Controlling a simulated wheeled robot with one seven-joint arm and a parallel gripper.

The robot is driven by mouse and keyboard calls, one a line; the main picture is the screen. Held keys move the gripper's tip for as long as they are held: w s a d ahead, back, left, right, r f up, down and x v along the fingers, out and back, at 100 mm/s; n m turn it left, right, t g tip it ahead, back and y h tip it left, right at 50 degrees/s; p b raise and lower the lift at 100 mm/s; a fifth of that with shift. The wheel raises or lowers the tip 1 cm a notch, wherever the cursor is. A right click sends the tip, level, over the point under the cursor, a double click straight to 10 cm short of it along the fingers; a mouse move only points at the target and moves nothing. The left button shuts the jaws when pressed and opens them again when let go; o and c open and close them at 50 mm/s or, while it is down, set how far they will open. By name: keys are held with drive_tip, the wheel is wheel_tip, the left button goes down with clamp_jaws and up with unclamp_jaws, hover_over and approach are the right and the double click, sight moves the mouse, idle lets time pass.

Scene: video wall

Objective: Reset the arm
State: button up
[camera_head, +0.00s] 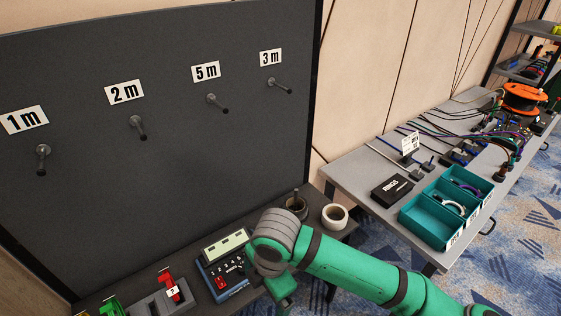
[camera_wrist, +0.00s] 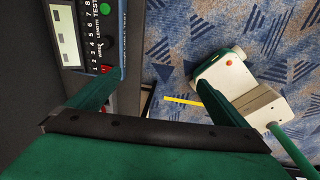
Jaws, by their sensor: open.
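My green arm reaches in from the lower right in the head view and ends at my gripper (camera_head: 278,285), which hangs by the front edge of the dark bench. In the wrist view, the two green fingers of my gripper (camera_wrist: 160,100) stand wide apart with nothing between them. The left finger overlaps the edge of a blue tester box (camera_head: 228,268) with a pale display and numbered buttons. The box also shows in the wrist view (camera_wrist: 88,40). The right finger is over the blue patterned carpet (camera_wrist: 190,35).
A dark board (camera_head: 160,110) with several labelled pegs rises behind the bench. Two cups, one dark (camera_head: 297,208) and one white (camera_head: 335,216), stand beside my wrist. Red and green fixtures (camera_head: 165,292) sit at lower left. A grey table (camera_head: 350,178) with teal bins (camera_head: 432,222) is on the right.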

drive_tip(key=w+a+r+m+t+y, duration=0.15)
drive_tip(key=a+r+y, duration=0.25)
drive_tip(key=a, duration=0.6)
drive_tip(key=w+a+r+m+t+y, duration=0.15)
drive_tip(key=a+r+y, duration=0.25)
drive_tip(key=a, duration=0.5)
drive_tip(key=w+a+r+m+t+y, duration=0.4)
drive_tip(key=w+r+m+t+y, duration=0.1)
drive_tip(key=r+m+t, duration=0.35)
drive_tip(key=s+d+f+m+t+h, duration=0.3)
drive_tip(key=s+d+f+m+h, duration=0.3)
drive_tip(key=f+m, duration=0.25)
drive_tip(key=s+d+f+m+t+h, duration=0.3)
drive_tip(key=d+f+m+h, duration=0.2)
drive_tip(key=d+f+m, duration=0.3)
drive_tip(key=s+d+f+n+g+h, duration=0.1)
drive_tip(key=s+d+f, duration=0.1)
drive_tip(key=s+d, duration=0.2)
drive_tip(key=s+d+f+n+h, duration=0.1)
drive_tip(key=s+d+f, duration=0.2)
drive_tip(key=s, duration=0.8)
drive_tip(key=s+d+f+n+g+h, duration=0.1)
drive_tip(key=s+d+f, duration=0.1)
drive_tip(key=s+d, duration=0.3)
drive_tip(key=s, duration=0.3)
drive_tip(key=shift+d+f+g, duration=0.35)
drive_tip(key=shift+d+f, duration=0.05)
